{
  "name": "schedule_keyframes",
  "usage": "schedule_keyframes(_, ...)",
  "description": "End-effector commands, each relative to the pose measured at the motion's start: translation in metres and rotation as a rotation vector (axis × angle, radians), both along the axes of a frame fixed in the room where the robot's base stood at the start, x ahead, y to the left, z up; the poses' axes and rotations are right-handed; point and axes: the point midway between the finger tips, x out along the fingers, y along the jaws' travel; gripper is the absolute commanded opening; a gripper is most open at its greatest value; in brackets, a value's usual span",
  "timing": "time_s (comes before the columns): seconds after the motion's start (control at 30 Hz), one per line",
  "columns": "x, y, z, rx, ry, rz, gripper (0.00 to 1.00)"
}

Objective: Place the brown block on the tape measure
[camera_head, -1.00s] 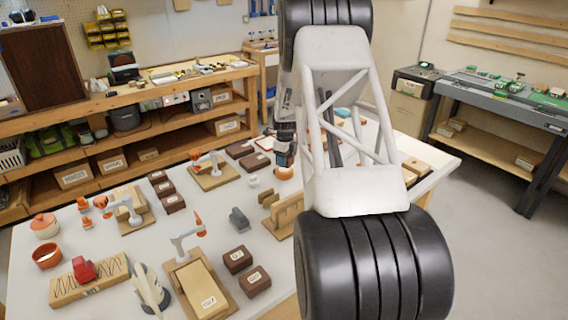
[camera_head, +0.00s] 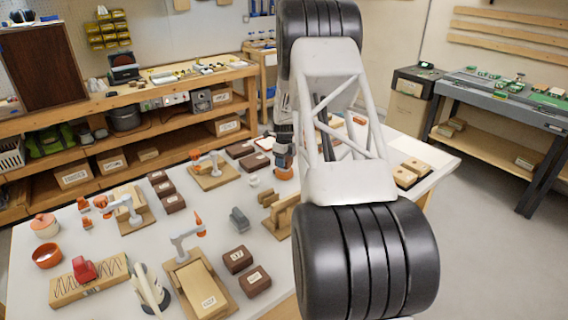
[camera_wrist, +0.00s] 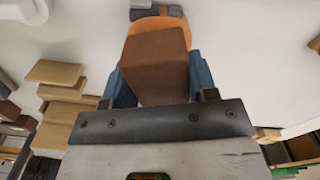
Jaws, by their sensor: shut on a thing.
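The brown block (camera_wrist: 157,65) is between the blue fingers of my gripper (camera_wrist: 162,80) in the wrist view, and the gripper is shut on it. Just beyond the block, an orange rounded thing with dark grey parts (camera_wrist: 158,24), probably the tape measure, is partly hidden by the block. In the head view an orange thing (camera_head: 284,173) lies on the white table directly below my gripper (camera_head: 283,157). I cannot tell whether the block touches it. The block cannot be made out clearly in the head view.
Stepped wooden blocks (camera_head: 280,215) stand close to the gripper, and show at left in the wrist view (camera_wrist: 60,100). A grey thing (camera_head: 239,219), dark labelled blocks (camera_head: 237,260) and a small white thing (camera_head: 254,181) are nearby. My arm hides part of the table's right side.

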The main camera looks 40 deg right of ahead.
Motion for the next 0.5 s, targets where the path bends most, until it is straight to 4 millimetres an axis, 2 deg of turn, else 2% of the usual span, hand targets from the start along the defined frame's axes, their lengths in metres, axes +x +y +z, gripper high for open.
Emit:
schedule_keyframes(0.13,0.0001,-0.0001,-0.0107,0.000,0.000,0.000,0.27)
schedule_keyframes(0.5,0.0000,0.0000,-0.0133,0.000,0.000,0.000,0.27)
